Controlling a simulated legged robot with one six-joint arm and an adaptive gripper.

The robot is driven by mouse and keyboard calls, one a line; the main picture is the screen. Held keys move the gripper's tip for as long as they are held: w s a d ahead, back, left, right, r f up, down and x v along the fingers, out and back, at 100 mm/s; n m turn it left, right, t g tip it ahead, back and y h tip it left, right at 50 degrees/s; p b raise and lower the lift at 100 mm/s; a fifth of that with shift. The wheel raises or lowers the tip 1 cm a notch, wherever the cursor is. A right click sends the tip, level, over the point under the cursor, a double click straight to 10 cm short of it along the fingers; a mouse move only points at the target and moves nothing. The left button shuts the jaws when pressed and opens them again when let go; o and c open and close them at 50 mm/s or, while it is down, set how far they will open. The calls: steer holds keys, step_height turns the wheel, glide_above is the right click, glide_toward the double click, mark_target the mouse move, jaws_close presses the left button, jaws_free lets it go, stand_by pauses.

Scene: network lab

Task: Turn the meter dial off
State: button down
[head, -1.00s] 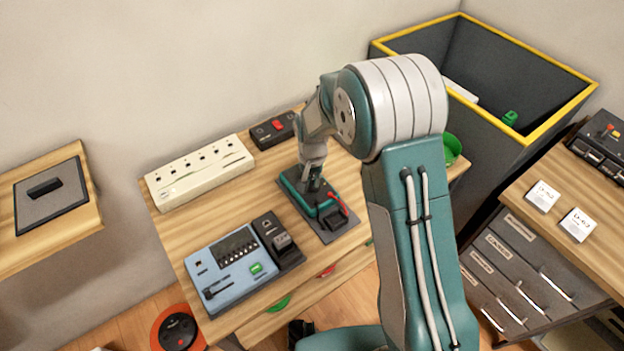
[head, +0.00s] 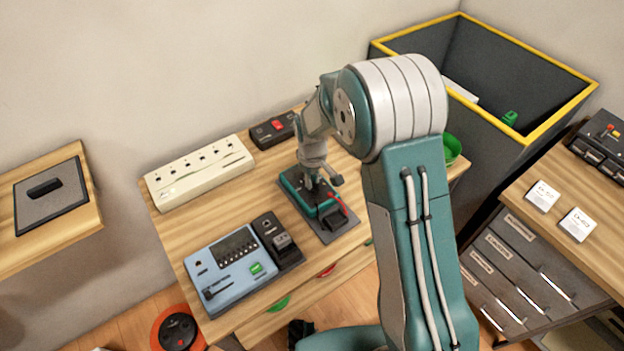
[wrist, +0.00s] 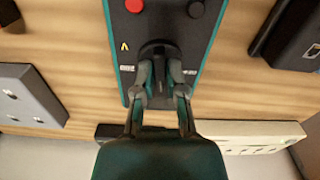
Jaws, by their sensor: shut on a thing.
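The meter (head: 330,212), a teal-edged dark box with a red lead, lies on a dark mat on the wooden table in the head view. In the wrist view its dark panel (wrist: 203,45) shows a red jack, a black jack, a yellow mark and small white labels. The dark round dial (wrist: 157,50) lies between my fingertips. My gripper (wrist: 160,88) points down and is shut on the dial, one finger on each side. The fingers cover part of the dial, and I cannot read its setting. In the head view my gripper (head: 313,184) hides the dial.
A cream power strip (head: 200,172) and a black box with a red switch (head: 273,130) stand behind on the table. A blue device (head: 230,268) and a black unit (head: 277,242) are at the front left. A yellow-rimmed bin (head: 482,122) stands at the right.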

steer(key=n, duration=0.6)
steer(key=shift+w, duration=0.2)
steer(key=n, duration=0.6)
steer(key=shift+r, duration=0.1)
stand_by(0.4)
steer(key=c, duration=0.7)
jaws_free()
steer(key=shift+a, duration=0.1)
steer(key=shift+s, duration=0.1)
step_height(320, 180, up, 12)
